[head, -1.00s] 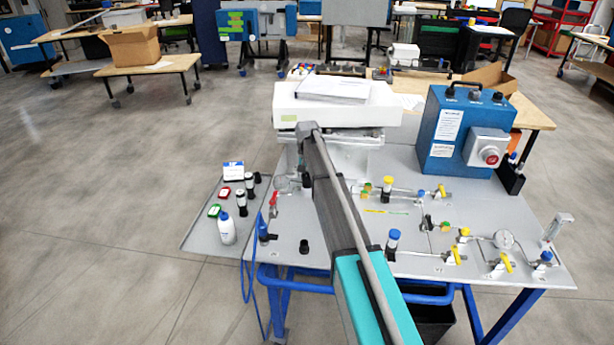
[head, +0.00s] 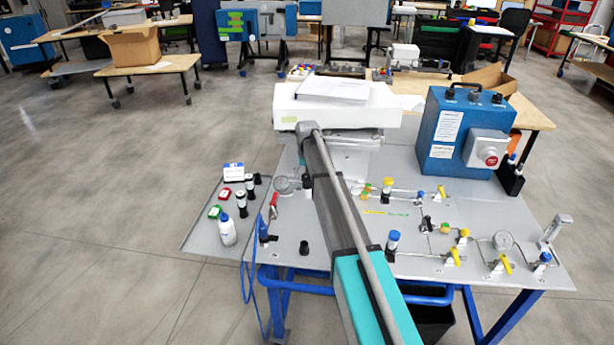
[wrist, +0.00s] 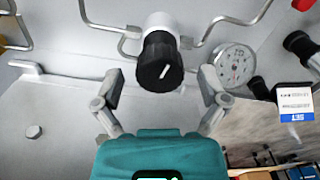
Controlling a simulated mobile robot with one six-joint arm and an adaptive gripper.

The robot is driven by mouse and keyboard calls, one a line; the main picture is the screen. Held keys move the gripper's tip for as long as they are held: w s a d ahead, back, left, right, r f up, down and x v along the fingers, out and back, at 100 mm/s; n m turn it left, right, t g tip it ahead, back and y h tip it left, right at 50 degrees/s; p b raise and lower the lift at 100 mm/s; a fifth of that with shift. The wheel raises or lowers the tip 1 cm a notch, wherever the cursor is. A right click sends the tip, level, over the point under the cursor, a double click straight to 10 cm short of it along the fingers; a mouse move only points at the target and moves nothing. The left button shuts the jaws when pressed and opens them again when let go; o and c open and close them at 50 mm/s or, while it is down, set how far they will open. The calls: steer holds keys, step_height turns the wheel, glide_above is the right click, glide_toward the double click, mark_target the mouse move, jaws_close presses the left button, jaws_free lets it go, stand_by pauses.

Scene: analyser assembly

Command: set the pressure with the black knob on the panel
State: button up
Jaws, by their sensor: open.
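The black knob (wrist: 160,68) sits on a white valve body (wrist: 160,22) in the middle of the wrist view, with a white mark line on its face. My gripper (wrist: 161,80) is open, with one finger to the left and one to the right of the knob, with gaps on both sides. A round pressure gauge (wrist: 235,65) is just right of the knob, partly behind the right finger. In the head view the gauge (head: 283,185) and the black knob (head: 307,182) show left of my arm. My gripper is hidden there.
Metal tubes (wrist: 110,25) run beside the valve. A label card (wrist: 295,103) stands at right. In the head view, a side shelf (head: 200,238) holds bottles and small parts. A blue box (head: 440,125) with a red button stands at the panel's back right.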

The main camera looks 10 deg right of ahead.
mark_target(307, 176)
steer(key=shift+r+p, duration=6.45)
steer(key=shift+r, duration=0.4)
steer(key=s+f+b, duration=0.3)
steer(key=s, duration=0.8)
steer(key=s+f+b, duration=0.4)
steer(key=s, duration=0.6)
steer(key=s+f+b, duration=0.3)
steer(key=s, duration=0.8)
steer(key=shift+s+f+b, duration=0.3)
steer(key=shift+s+b, duration=0.05)
steer(key=shift+a, duration=0.1)
steer(key=s, duration=0.7)
steer(key=shift+n, duration=0.3)
